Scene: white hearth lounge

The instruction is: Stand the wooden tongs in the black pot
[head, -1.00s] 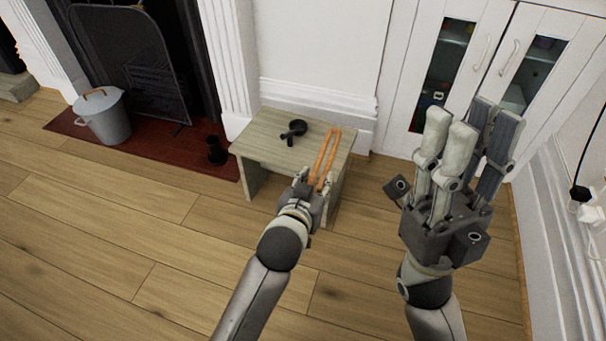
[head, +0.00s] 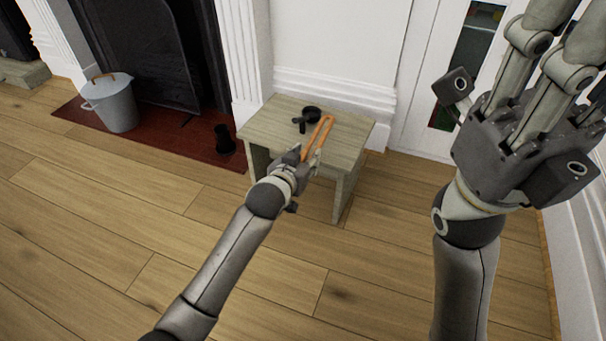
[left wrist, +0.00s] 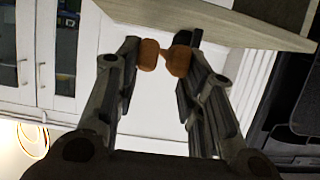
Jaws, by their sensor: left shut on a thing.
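The wooden tongs (head: 323,131) are a long orange-brown loop in the head view. My left gripper (head: 305,158) is shut on them at their near end, at the near edge of a small wooden stool. The loop points away over the stool top. In the left wrist view, two brown tong ends (left wrist: 178,60) show between the fingers of my left gripper (left wrist: 160,62). A small black pot with a handle (head: 312,114) sits on the stool, just behind and left of the loop. My right gripper (head: 530,130) is raised and empty at the right; its fingertips are out of frame.
The stool (head: 352,135) is clear on its right side. A grey bucket (head: 117,108) and a black object (head: 225,143) stand on the red hearth (head: 170,137). A white cabinet (head: 425,125) is at the right. The wooden floor in front is open.

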